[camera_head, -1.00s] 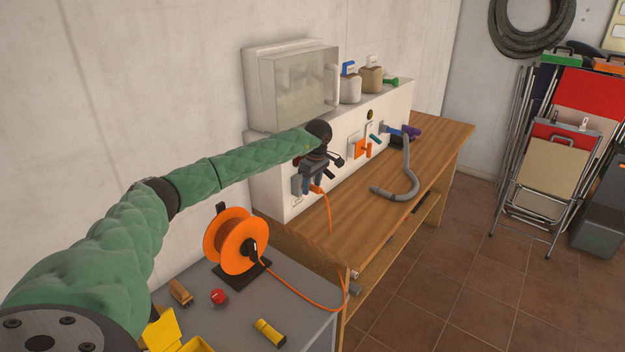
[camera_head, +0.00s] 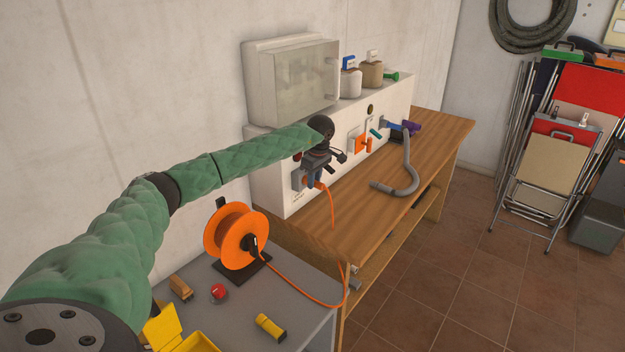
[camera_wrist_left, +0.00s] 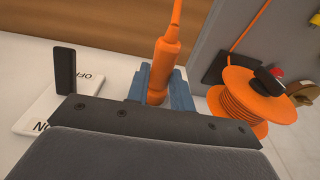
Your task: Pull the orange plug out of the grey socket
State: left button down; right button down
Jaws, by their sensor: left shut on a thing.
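The orange plug (camera_head: 319,186) is at the front of the white unit, with its orange cable hanging down. In the left wrist view the plug (camera_wrist_left: 163,62) stands between the blue fingers of my left gripper (camera_wrist_left: 160,84). My left gripper (camera_head: 314,176) is shut on the plug. The grey socket (camera_head: 298,180) is on the front of the white unit, just left of the gripper and partly covered by it. I cannot tell whether the plug is still seated in the socket. My right gripper is not in view.
A switch plate with a black lever (camera_wrist_left: 65,72) is close beside the gripper. An orange cable reel (camera_head: 228,236) stands on the grey table, near a yellow flashlight (camera_head: 270,328). A grey hose (camera_head: 408,175) lies on the wooden bench (camera_head: 350,205). Folding chairs stand at the right.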

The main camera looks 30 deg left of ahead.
aim_at(324, 184)
pick_arm(q)
jog(key=shift+d, duration=0.8)
jog(key=shift+s+d, duration=0.15)
jog(key=shift+d, duration=1.05)
